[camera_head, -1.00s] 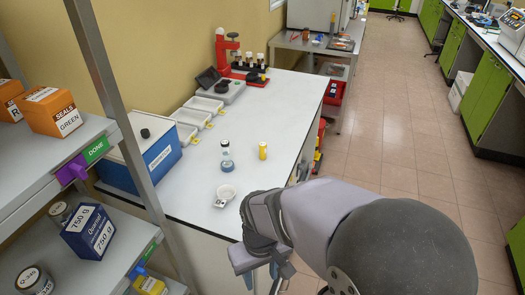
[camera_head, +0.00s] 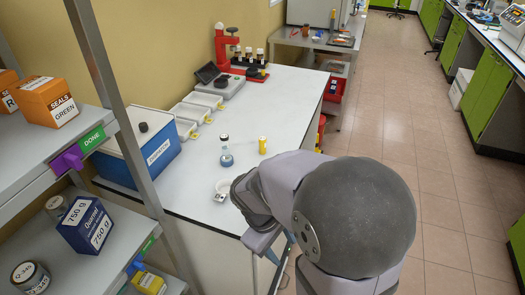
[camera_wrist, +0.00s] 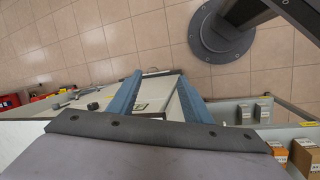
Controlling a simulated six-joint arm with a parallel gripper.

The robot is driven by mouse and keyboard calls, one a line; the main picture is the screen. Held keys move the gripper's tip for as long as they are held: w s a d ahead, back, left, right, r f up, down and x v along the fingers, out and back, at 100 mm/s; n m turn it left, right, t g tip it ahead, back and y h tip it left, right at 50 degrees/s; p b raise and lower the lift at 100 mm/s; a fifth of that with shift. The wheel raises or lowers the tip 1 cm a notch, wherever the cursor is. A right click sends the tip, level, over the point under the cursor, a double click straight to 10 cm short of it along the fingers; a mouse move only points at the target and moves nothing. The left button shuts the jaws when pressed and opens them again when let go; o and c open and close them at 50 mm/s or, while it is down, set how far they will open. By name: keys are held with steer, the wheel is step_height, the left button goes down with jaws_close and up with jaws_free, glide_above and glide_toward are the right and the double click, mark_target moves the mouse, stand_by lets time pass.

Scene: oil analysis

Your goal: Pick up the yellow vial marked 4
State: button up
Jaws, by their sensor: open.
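A small yellow vial (camera_head: 262,145) stands upright on the white bench, near its right edge in the head view. Its mark is too small to read. My gripper (camera_head: 268,256) is low at the bench's near end in the head view, mostly hidden by my arm and well apart from the vial. In the wrist view its two blue fingers (camera_wrist: 160,95) are spread and hold nothing. I cannot make out the yellow vial in the wrist view.
White trays (camera_head: 188,111), a blue box (camera_head: 140,150) and a red stand (camera_head: 222,48) lie along the wall. A shelf rack (camera_head: 160,185) stands left.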

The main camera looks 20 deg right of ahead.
steer(key=w+d+n+t+h+b, duration=0.2)
steer(key=w+d+n+h, duration=0.2)
steer(key=w+d+n, duration=0.35)
steer(key=n+t+h+b, duration=0.4)
steer(key=n+t+h, duration=0.15)
steer(key=n, duration=0.35)
glide_toward(261, 143)
steer(key=s+d+r, duration=0.2)
steer(key=s+d, duration=0.6)
steer(key=s, duration=0.1)
steer(key=w+a+r+n+t, duration=0.2)
steer(key=w+a+n+t, duration=0.3)
steer(key=w, duration=0.4)
steer(key=shift+n+t+y, duration=0.45)
steer(key=shift+t, duration=0.1)
steer(key=shift+d+f, duration=0.2)
steer(key=shift+f, duration=0.9)
steer(key=shift+d+f, duration=0.2)
steer(key=shift+f, duration=0.9)
steer(key=shift+d+f, duration=0.25)
steer(key=shift+f, duration=0.85)
steer(key=shift+p+x, duration=0.75)
steer(key=shift+x, duration=1.8)
steer(key=c, duration=1.1)
